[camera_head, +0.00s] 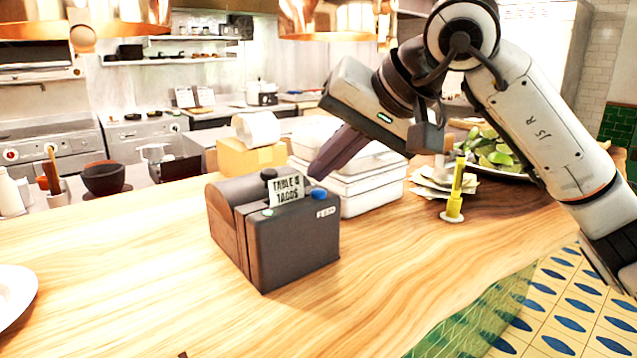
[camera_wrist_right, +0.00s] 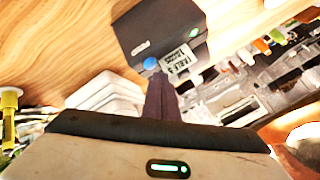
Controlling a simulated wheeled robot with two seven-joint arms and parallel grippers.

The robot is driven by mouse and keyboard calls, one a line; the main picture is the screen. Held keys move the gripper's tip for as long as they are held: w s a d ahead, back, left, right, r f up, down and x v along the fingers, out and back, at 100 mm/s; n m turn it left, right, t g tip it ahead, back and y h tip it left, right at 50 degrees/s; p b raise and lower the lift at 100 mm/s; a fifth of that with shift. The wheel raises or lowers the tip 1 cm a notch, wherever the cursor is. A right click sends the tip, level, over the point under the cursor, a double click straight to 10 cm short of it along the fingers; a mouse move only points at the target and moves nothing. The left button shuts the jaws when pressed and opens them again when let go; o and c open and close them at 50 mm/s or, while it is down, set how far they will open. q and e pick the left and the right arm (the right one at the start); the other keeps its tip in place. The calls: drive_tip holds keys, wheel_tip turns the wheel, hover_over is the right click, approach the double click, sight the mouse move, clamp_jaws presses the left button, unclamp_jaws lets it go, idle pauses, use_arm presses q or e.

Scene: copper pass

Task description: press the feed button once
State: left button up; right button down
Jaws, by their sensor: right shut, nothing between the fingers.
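A dark grey ticket printer (camera_head: 290,248) stands on the wooden counter, with a paper slip reading "TABLE 3 TACOS" (camera_head: 286,190) out of its top. The blue feed button (camera_head: 318,194) is on its top right, above a "FEED" label. My right gripper (camera_head: 314,174) is shut and empty, its fingertips just above and behind the button, apparently a small gap away. In the right wrist view the shut fingers (camera_wrist_right: 159,80) point at the printer (camera_wrist_right: 150,32), and their tips are close to the blue button (camera_wrist_right: 150,63). Contact cannot be told. My left gripper is not in view.
White stacked containers (camera_head: 365,196) stand right behind the printer, below my right gripper. A yellow box with a paper roll (camera_head: 258,130) is behind it. A yellow stand (camera_head: 454,192) and a plate of limes (camera_head: 497,150) are to the right.

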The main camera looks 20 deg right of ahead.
sight(325, 200)
drive_tip(key=shift+r, duration=0.1)
wheel_tip(325, 200, up, 5)
drive_tip(key=p, duration=0.4)
idle(0.3)
idle(0.7)
